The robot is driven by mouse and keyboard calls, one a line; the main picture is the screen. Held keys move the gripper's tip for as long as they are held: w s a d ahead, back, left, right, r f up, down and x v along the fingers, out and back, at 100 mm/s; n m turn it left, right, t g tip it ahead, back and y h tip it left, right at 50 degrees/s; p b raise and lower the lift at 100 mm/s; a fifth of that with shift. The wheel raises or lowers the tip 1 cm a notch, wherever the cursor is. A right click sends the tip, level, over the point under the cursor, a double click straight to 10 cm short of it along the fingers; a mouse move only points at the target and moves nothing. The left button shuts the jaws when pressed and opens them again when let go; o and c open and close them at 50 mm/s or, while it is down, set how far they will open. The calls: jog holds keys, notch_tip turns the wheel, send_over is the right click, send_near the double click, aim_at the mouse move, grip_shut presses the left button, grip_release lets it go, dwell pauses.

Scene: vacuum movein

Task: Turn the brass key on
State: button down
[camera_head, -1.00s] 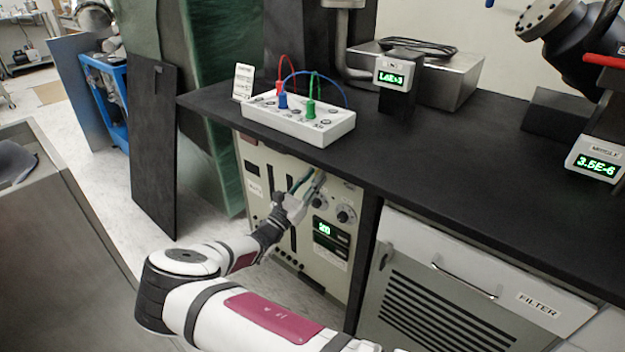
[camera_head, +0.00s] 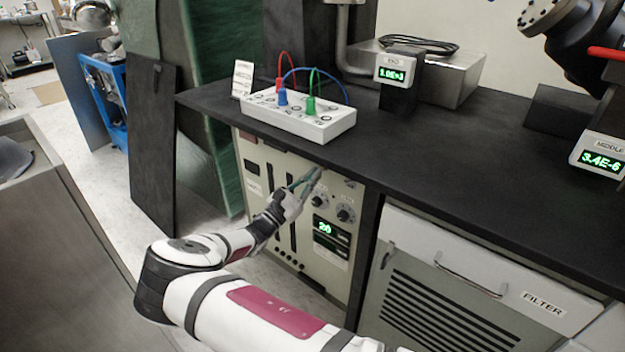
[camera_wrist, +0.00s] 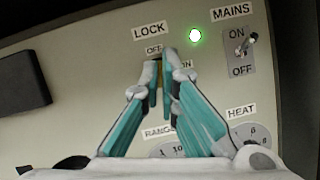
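The lock (camera_wrist: 150,31) is on the pale front panel under the bench, with OFF at the top and ON to its right. The brass key shows only as a thin brass-coloured strip (camera_wrist: 153,97) between my fingertips, pointing roughly towards OFF; the rest is hidden. My gripper (camera_wrist: 161,85) has its two teal fingers drawn close together over the lock, apparently with the key between the tips. In the head view my gripper (camera_head: 314,174) reaches the upper part of the panel (camera_head: 262,195), just below the bench edge.
A MAINS toggle switch (camera_wrist: 241,45) and a lit green lamp (camera_wrist: 195,35) are right of the lock. RANGE and HEAT (camera_wrist: 241,111) dials are below. The black bench top (camera_head: 420,150) overhangs the panel. A white box with coloured leads (camera_head: 325,125) stands on it.

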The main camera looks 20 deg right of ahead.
jog(key=shift+w+a+r+m+g+y+b, duration=0.2)
jog(key=shift+m+g+b, duration=0.75)
jog(key=shift+m, duration=2.1)
jog(key=shift+s+d+f+m+g+y+b, duration=0.15)
jog(key=shift+m+g+y+b, duration=0.25)
jog(key=shift+m+g, duration=1.85)
jog(key=shift+w+a+r+m+g+y+b, duration=0.15)
jog(key=shift+m+g+y+b, duration=0.35)
jog(key=shift+m, duration=3.3)
jog(key=shift+s, duration=0.1)
jog(key=c, duration=1.8)
grip_release()
jog(key=shift+c, duration=0.2)
jog(key=v, duration=1.2)
jog(key=shift+f, duration=0.15)
jog(key=shift+s, duration=0.1)
